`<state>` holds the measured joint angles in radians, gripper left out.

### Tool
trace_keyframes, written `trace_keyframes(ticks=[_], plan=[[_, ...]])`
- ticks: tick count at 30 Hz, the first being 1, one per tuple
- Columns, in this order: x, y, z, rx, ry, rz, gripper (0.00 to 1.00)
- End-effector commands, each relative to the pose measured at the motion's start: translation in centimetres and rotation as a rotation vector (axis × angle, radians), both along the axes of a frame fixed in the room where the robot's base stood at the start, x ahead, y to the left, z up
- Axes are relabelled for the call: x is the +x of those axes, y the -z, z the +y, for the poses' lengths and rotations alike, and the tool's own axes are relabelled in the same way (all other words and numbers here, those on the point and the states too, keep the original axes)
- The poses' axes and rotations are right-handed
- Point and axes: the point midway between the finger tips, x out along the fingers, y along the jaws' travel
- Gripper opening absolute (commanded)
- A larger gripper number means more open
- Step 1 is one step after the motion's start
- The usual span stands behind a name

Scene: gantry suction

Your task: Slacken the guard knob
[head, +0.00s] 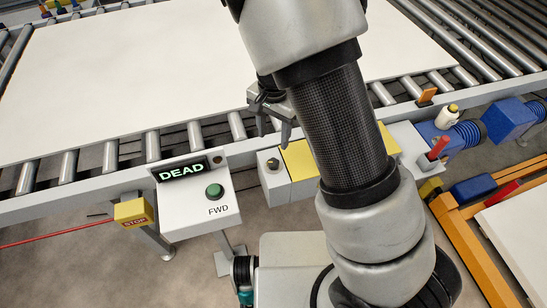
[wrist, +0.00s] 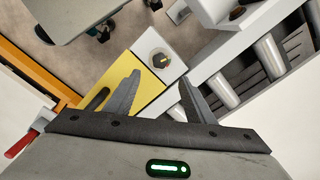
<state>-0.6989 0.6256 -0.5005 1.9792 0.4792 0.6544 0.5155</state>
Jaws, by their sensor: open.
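The guard knob is a small dark round knob (head: 272,163) on a pale square end block, at the left end of the yellow guard plate (head: 299,160). In the wrist view the knob (wrist: 158,60) shows a lighter pointer mark, and the yellow plate (wrist: 118,72) lies beside it. My gripper (head: 274,138) hangs above and slightly behind the knob in the head view, with its fingers apart and empty. In the wrist view the knob appears just beyond the gap between the two fingertips (wrist: 160,78). No contact shows. My arm hides the middle of the guard in the head view.
A control box with a lit DEAD display (head: 183,171) and a green FWD button (head: 215,190) stands left of the knob. A yellow STOP box (head: 133,212) is further left. The roller conveyor carries a large white sheet (head: 130,80). A red-handled lever (head: 438,147) stands at right.

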Motion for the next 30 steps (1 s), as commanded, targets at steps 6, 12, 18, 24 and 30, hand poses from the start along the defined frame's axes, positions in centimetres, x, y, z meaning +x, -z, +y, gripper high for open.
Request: trace_keyframes(ticks=[6, 12, 18, 24, 30], plan=[[-0.1, 5.2, -0.1, -0.002, 0.002, 0.004, 0.49], [-0.1, 8.9, -0.1, -0.001, 0.001, 0.003, 0.49], [0.0, 11.0, 0.0, 0.001, 0.000, 0.001, 0.49], [0.0, 11.5, 0.0, 0.001, 0.000, -0.001, 0.49], [0.0, 11.5, 0.0, 0.001, 0.000, -0.001, 0.44]])
